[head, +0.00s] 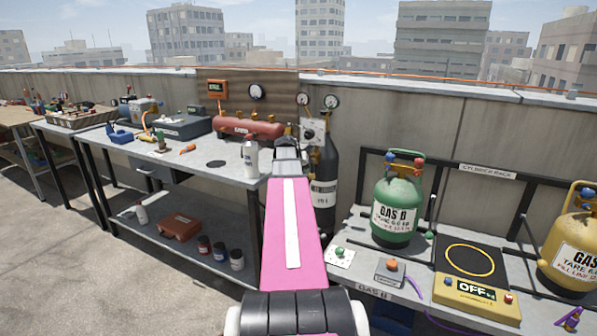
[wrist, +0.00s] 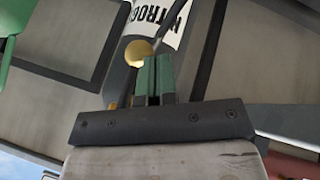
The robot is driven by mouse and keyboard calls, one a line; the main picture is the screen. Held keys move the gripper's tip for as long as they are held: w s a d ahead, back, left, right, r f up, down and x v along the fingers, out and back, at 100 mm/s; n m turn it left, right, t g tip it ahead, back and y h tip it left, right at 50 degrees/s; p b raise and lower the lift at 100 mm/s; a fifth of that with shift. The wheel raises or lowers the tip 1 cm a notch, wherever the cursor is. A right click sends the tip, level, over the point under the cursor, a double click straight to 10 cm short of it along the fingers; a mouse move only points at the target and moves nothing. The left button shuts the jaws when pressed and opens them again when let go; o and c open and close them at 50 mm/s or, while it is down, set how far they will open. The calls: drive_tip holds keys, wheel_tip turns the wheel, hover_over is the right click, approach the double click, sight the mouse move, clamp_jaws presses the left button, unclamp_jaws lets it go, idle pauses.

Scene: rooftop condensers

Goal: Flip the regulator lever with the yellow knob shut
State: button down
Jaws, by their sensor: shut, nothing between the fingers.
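In the head view my gripper (head: 287,138) is beside the regulator panel (head: 312,131), at the black nitrogen cylinder (head: 325,170). The yellow knob is not discernible there; my arm covers part of that area.
Two gauges (head: 331,101) stand above the regulator. A red tank (head: 247,127) and a white bottle (head: 251,158) are on the left bench (head: 205,165). A green gas cylinder (head: 398,210) and a yellow scale (head: 470,262) are on the right bench. The concrete wall is behind.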

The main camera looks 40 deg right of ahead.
sight(314, 175)
drive_tip(key=shift+s+d+f+g, duration=0.15)
drive_tip(key=shift+s+g, duration=0.1)
drive_tip(key=shift+g, duration=0.15)
idle(0.5)
drive_tip(key=g, duration=0.1)
drive_tip(key=s+n+g+h, duration=0.1)
drive_tip(key=d+g+h, duration=0.1)
drive_tip(key=shift+s+f+n, duration=0.25)
drive_tip(key=shift+s+n, duration=0.05)
drive_tip(key=s+g+h, duration=0.1)
drive_tip(key=s+d+n+g+h, duration=0.1)
drive_tip(key=g, duration=0.1)
drive_tip(key=shift+r+h, duration=0.15)
drive_tip(key=shift+h, duration=0.15)
drive_tip(key=shift+s+d+r+n+g+h, duration=0.4)
drive_tip(key=shift+s+r+g+h, duration=0.1)
drive_tip(key=shift+s+r, duration=0.25)
drive_tip(key=shift+s+d+r+n+g+h, duration=0.3)
drive_tip(key=shift+s+r+n+g+h, duration=0.15)
drive_tip(key=shift+s+r, duration=0.35)
